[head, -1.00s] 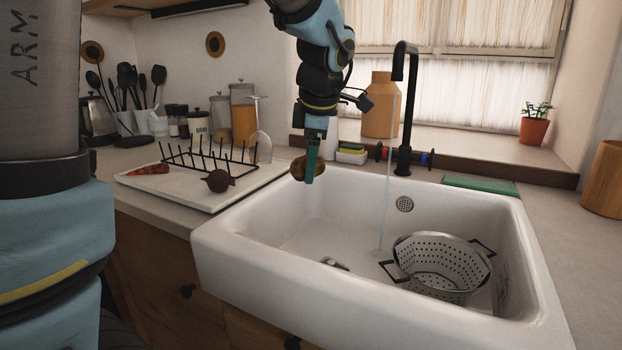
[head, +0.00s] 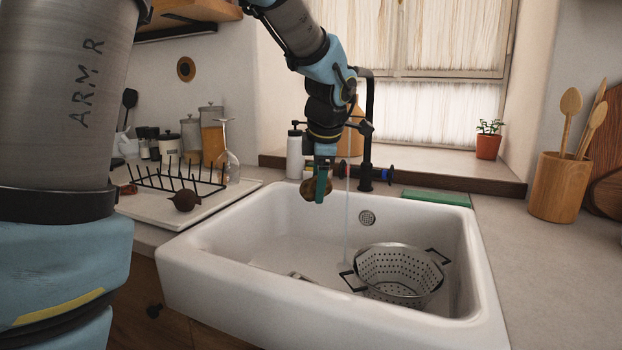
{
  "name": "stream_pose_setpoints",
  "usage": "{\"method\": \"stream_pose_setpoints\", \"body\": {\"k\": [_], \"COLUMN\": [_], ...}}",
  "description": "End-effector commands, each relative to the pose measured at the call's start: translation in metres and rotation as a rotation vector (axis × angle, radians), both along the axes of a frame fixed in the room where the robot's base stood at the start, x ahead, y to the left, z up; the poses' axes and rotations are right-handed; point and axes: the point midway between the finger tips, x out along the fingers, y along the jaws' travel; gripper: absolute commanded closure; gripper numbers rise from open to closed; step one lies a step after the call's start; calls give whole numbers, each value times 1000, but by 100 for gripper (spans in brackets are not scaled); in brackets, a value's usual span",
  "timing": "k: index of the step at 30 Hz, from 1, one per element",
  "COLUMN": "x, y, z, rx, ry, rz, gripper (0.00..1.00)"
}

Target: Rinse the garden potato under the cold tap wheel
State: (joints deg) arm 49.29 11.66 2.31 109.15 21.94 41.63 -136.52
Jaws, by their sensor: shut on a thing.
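My gripper (head: 321,179) is shut on a brown potato (head: 308,189) and holds it above the white sink (head: 240,250). The teal fingers cover part of the potato. A thin water stream (head: 346,222) falls just right of the potato into the sink; they look apart in this view. The black tap (head: 368,140) stands behind the sink, its spout partly hidden by my arm. A blue tap wheel (head: 388,174) shows on the tap's right side.
A metal colander (head: 395,272) stands in the sink on the right. A rack (head: 172,177) and a dark round vegetable (head: 184,201) are on the white drainboard at left. A white bottle (head: 294,155) stands behind the sink. A green sponge-like slab (head: 436,198) lies behind the right rim.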

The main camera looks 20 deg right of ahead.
Motion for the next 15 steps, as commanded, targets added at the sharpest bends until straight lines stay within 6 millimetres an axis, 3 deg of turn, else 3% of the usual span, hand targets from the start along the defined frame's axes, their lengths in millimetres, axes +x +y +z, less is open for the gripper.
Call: {"method": "stream_pose_setpoints", "body": {"k": [15], "x": [24], "y": [-43], "z": [-8], "rx": [0], "ry": [1], "rz": [0], "gripper": [89]}}
